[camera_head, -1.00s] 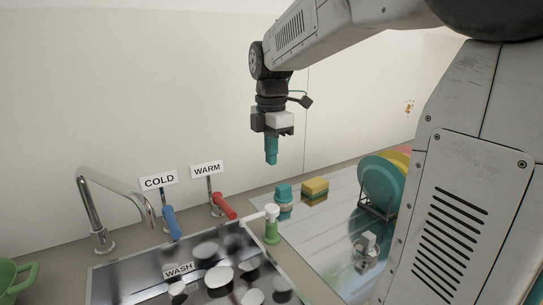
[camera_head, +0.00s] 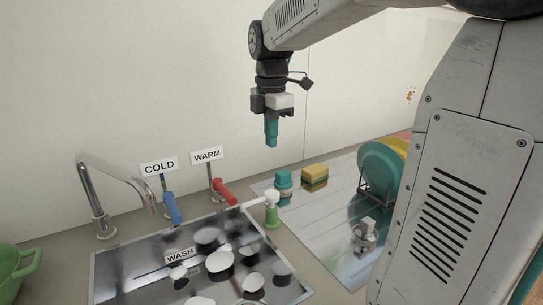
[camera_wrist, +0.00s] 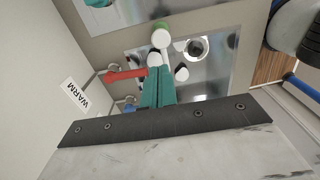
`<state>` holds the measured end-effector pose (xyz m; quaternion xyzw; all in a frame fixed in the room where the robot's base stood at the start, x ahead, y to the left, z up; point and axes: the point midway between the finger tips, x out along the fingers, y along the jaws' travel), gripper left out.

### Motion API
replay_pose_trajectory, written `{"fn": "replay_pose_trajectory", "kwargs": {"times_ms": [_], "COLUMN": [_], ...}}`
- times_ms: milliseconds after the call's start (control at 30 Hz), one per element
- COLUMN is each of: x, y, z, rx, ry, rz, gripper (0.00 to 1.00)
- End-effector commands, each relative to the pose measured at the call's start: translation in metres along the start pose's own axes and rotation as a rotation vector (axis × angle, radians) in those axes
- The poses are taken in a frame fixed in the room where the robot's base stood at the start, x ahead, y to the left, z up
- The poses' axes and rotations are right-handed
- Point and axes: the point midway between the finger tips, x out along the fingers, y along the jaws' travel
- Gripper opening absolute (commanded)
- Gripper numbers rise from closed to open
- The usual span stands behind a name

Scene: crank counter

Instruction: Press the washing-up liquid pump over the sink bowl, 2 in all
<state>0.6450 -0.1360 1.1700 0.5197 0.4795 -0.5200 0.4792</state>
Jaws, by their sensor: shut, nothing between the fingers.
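The washing-up liquid pump (camera_head: 272,213) is a green bottle with a white head. It stands at the back right corner of the sink, and its spout points left over the sink edge. The sink bowl (camera_head: 130,262) is dark and shiny, with a WASH label and several pale round shapes in it. My gripper (camera_head: 271,143) has teal fingers, shut and empty, pointing down well above the pump and apart from it. In the wrist view the fingers (camera_wrist: 158,88) are together, and the pump's white head (camera_wrist: 161,38) shows just beyond the tips.
A cold lever (camera_head: 171,207), a warm lever (camera_head: 224,190) and a curved tap (camera_head: 100,205) stand behind the sink. A teal-topped item (camera_head: 284,183), a yellow sponge (camera_head: 315,174) and a plate rack (camera_head: 378,205) stand on the drainer.

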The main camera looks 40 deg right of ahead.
Motion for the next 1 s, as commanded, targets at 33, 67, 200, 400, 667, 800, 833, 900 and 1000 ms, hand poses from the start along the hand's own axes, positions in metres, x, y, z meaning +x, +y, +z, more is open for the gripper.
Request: {"fn": "replay_pose_trajectory", "kwargs": {"times_ms": [33,67,200,400,667,800,833,900,1000], "x": [0.008,0.013,0.042,0.085,0.122,0.129,0.13,0.131,0.13], "y": [0.0,-0.001,-0.001,-0.001,0.0,0.0,0.0,0.0,0.0], "z": [0.0,0.0,0.0,0.0,0.0,0.0,0.0,0.0,0.0], "rx": [0.0,0.0,0.0,0.0,0.0,0.0,0.0,0.0,0.0], "ry": [0.0,0.001,0.001,0.001,0.0,0.0,0.0,0.0,0.0], "rz": [-0.002,-0.003,-0.004,-0.004,-0.001,-0.001,-0.001,0.0,0.0], "gripper": [0.0,0.0,0.0,0.0,0.0,0.0,0.0,0.0,0.0]}}
